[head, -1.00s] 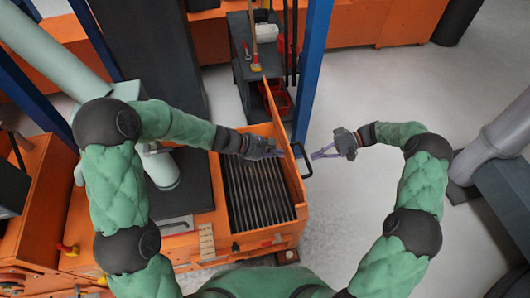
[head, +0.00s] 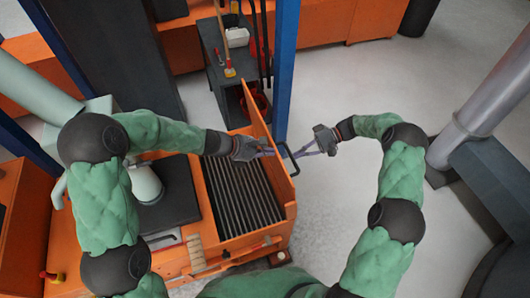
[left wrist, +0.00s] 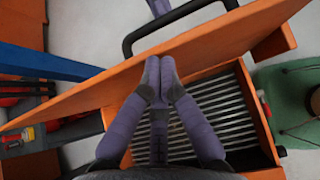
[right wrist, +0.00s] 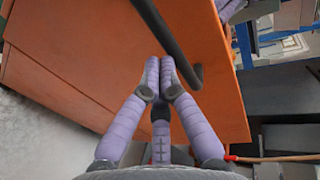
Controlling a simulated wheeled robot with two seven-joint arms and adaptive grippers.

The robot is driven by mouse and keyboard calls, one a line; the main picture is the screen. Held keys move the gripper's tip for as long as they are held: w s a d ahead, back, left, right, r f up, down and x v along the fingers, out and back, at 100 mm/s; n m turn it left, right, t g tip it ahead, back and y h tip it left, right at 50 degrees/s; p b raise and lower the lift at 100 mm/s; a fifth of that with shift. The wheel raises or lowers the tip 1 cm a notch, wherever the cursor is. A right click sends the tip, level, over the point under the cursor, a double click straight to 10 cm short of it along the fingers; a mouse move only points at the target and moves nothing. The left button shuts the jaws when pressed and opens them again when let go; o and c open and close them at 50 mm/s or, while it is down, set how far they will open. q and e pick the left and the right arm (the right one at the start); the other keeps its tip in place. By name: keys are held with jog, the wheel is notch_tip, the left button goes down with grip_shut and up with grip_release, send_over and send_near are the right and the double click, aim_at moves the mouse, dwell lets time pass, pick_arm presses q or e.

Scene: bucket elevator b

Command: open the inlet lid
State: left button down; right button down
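The inlet lid (head: 255,120) is an orange panel standing roughly upright along the right side of the slatted inlet (head: 242,195). Its black bar handle (head: 290,160) is on its right, outer face. My left gripper (head: 270,153) is at the inner, grate-side face of the lid. In the left wrist view its fingers (left wrist: 160,75) are together, with nothing seen between them. My right gripper (head: 300,155) is on the outer side by the handle. In the right wrist view its fingers (right wrist: 160,72) are nearly together beside the handle bar (right wrist: 172,40), not around it. Contact is unclear.
A blue post (head: 286,70) stands just behind the lid. A dark cart (head: 222,60) with tools and a red bin (head: 257,102) is behind it. A grey pipe (head: 482,105) stands at the right. The floor beyond the right gripper is open.

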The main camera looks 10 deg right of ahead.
jog(key=c, duration=1.1)
grip_release()
jog(key=shift+s+a+f, duration=0.15)
jog(key=shift+s+a, duration=0.05)
jog(key=shift+a, duration=0.3)
jog(key=shift+w+d, duration=0.1)
jog(key=shift+d, duration=0.05)
